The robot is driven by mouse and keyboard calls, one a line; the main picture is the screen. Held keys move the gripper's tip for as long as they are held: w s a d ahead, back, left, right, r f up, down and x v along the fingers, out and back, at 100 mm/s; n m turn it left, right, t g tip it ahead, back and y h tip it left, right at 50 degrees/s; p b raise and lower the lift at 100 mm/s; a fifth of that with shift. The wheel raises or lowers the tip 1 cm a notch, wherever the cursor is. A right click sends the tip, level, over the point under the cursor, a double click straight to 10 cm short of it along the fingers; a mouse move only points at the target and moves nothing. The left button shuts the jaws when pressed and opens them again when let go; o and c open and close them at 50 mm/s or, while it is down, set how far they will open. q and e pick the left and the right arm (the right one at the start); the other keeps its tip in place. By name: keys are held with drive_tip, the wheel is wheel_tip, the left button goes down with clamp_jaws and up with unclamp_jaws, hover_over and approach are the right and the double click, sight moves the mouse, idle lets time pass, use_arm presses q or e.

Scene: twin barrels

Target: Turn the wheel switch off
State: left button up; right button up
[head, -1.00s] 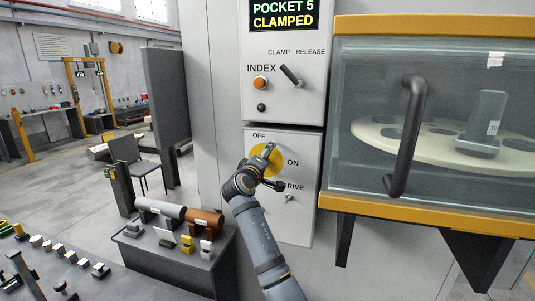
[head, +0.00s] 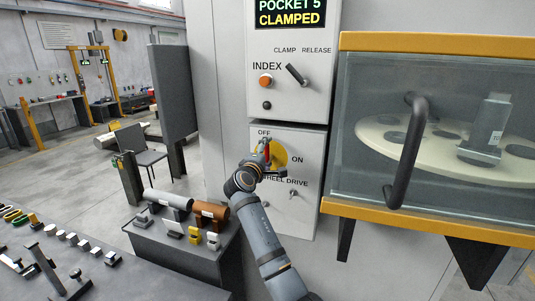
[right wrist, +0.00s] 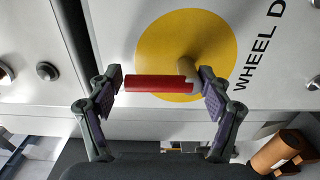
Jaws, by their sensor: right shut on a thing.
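The wheel switch has a red handle (head: 267,151) on a yellow disc (head: 281,156) on the grey lower panel, with OFF above and ON to the right. The handle stands roughly upright, its red end toward OFF. In the right wrist view the red handle (right wrist: 155,83) lies across the yellow disc (right wrist: 160,45), between the two fingers. My right gripper (right wrist: 163,84) is shut on it; in the head view the gripper (head: 267,162) partly covers the switch and the label WHEEL DRIVE. My left gripper is not in view.
Above is a panel with an orange INDEX button (head: 266,81) and a CLAMP/RELEASE lever (head: 297,74). A glazed door with a black handle (head: 407,150) juts out at right. A low grey bench (head: 175,248) with cylinders stands left of my right arm.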

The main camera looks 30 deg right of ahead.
drive_tip(key=shift+r, duration=0.4)
drive_tip(key=o, duration=1.4)
drive_tip(key=shift+o, duration=1.3)
drive_tip(key=shift+w+d+f, duration=0.1)
drive_tip(key=shift+w+f, duration=0.05)
drive_tip(key=shift+f, duration=0.1)
drive_tip(key=shift+s+a, duration=0.3)
drive_tip(key=shift+a, duration=0.1)
drive_tip(key=v, duration=0.7)
drive_tip(key=shift+d, duration=0.15)
